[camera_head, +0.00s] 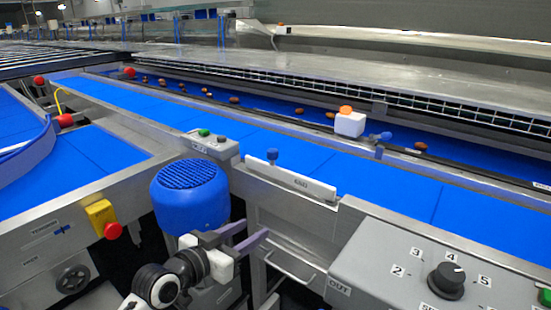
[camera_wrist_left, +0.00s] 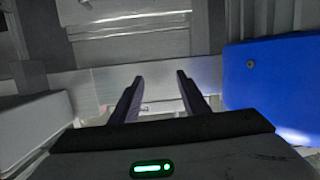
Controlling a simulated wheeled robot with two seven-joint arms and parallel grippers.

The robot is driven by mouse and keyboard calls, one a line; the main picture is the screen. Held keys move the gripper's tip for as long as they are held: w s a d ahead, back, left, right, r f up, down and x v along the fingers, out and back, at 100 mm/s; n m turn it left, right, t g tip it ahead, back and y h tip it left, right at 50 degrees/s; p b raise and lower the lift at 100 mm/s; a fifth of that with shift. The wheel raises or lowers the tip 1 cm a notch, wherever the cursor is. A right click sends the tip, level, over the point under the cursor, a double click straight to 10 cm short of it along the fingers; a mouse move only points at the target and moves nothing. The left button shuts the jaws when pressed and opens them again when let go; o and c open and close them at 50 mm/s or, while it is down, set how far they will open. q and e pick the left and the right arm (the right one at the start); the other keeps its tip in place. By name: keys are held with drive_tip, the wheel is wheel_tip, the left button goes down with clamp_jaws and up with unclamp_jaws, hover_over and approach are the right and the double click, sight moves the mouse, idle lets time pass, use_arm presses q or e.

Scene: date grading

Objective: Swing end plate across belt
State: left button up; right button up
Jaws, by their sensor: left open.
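The pale end plate (camera_head: 290,180), with a small dark label and a blue knob (camera_head: 272,155) near its left end, lies along the near edge of the blue belt (camera_head: 330,167), not across it. My left gripper (camera_head: 249,233) is below and nearer than the plate, in front of the steel frame, apart from the plate. Its two purple fingers are open with nothing between them. In the left wrist view the open fingers (camera_wrist_left: 159,80) point at grey metal framework. I cannot make out the plate's knob there. My right gripper is not in view.
A blue ribbed drum (camera_head: 190,196) stands close left of my left gripper; it also shows in the left wrist view (camera_wrist_left: 270,75). A dial panel (camera_head: 390,260) is at right. A small button box (camera_head: 210,143) sits left of the plate. Brown dates (camera_head: 235,100) lie on the far belt.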

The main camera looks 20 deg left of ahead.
use_arm(q)
drive_tip(key=m+t+h, duration=0.1)
drive_tip(key=t+h, duration=0.1)
approach(268, 152)
drive_tip(key=w, duration=0.1)
drive_tip(key=x, duration=0.5)
drive_tip(key=b+x, duration=0.1)
drive_tip(key=x, duration=0.4)
drive_tip(key=shift+w+d, duration=0.2)
drive_tip(key=shift+d, duration=0.15)
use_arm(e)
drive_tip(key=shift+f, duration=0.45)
